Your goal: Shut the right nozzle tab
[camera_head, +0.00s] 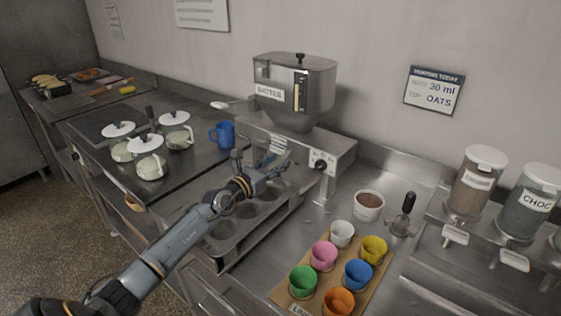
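The batter dispenser has a steel hopper (295,85) labelled BATTER on a steel housing (335,150). A black dial (319,165) sits at the right end of the housing's front. My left gripper (274,165) is at the housing's front, left of the dial and over the muffin tray (222,229). It covers part of the area under the housing, and I cannot make out the nozzles or the right tab there. Its fingers are too small to tell whether they are apart. My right gripper is not in view.
A wooden board (310,272) with several coloured cups lies at the front right. Brown contents fill a white cup (369,206) beside a black-handled tool (404,215). Topping jars (474,182) stand at right. A blue mug (222,134) and lidded jars (151,160) stand at left.

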